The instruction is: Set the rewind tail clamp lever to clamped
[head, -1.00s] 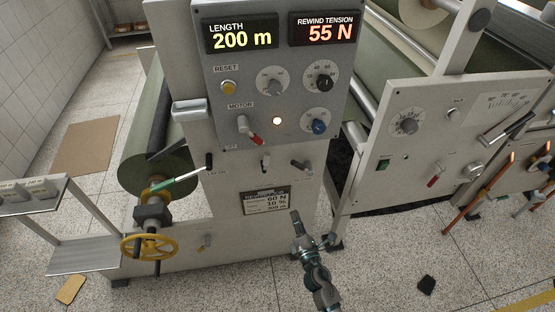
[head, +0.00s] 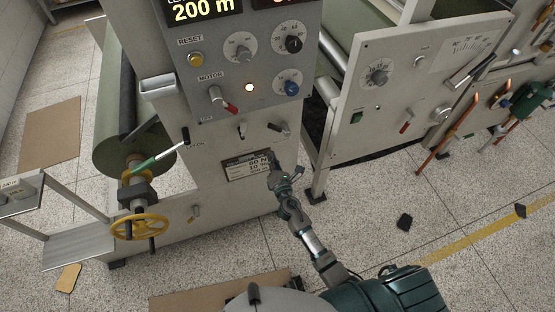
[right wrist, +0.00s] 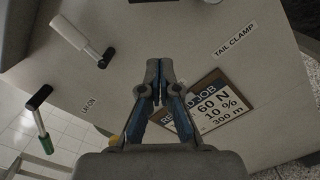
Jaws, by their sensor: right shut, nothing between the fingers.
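The short lever on the right of the lower panel (head: 278,127) appears to be the tail clamp lever. In the right wrist view it is mostly cut off at the top edge, above the TAIL CLAMP label (right wrist: 235,40). My right gripper (head: 272,158) is shut and empty, in front of the job card (head: 240,170) and below the lever, apart from it. Contact with the panel cannot be told. My left gripper is not in view.
A white lever with a black end (right wrist: 80,40) stands left of my fingers. A green-and-white lever (head: 160,156) and yellow handwheel (head: 139,227) are farther left. The motor switch (head: 222,100) and knobs sit above. Open floor lies right of the machine's base.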

